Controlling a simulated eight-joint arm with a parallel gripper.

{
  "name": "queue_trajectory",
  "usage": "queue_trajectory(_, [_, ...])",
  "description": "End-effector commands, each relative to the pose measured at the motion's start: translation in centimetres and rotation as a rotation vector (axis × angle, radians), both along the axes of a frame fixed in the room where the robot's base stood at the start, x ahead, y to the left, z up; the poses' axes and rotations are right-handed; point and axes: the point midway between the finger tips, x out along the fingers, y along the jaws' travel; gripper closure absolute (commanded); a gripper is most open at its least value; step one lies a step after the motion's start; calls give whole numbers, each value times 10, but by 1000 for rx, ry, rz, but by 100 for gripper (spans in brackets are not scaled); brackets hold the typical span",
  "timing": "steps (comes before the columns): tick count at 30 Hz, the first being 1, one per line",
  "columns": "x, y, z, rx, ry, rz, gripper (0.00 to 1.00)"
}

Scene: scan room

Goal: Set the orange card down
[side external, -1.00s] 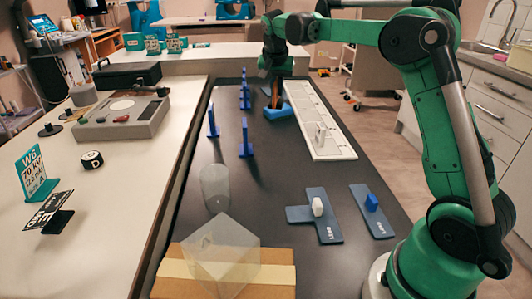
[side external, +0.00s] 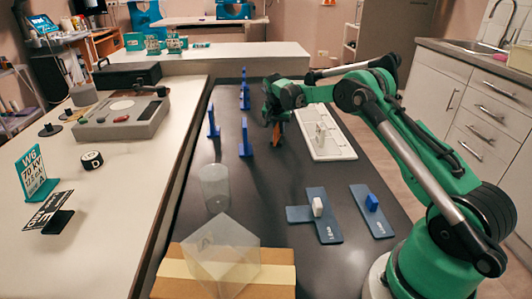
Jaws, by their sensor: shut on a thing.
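My gripper (side external: 276,118) is shut on the orange card (side external: 278,134). The card shows as a small orange patch that hangs below the fingers, with most of it hidden by the gripper. Gripper and card are over the dark bench top (side external: 262,185), left of the white slotted tray (side external: 334,150). I cannot tell whether the card's lower edge touches the bench.
Several blue uprights (side external: 246,138) stand to the left. A clear cylinder (side external: 214,186) and clear block (side external: 222,250) are nearer, the block by a cardboard box (side external: 175,282). Blue plates (side external: 331,232) hold a white piece (side external: 318,206) and a blue piece (side external: 372,202).

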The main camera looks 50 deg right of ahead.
Motion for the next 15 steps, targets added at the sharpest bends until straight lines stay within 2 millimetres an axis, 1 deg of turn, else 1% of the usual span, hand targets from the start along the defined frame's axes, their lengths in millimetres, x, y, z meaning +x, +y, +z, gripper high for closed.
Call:
queue_trajectory(11, [0, 0, -5, 0, 0, 0, 100])
queue_trajectory(12, [0, 0, -6, 0, 0, 0, 90])
queue_trajectory(14, [0, 0, -5, 0, 0, 0, 73])
queue_trajectory(15, [0, 0, -5, 0, 0, 0, 62])
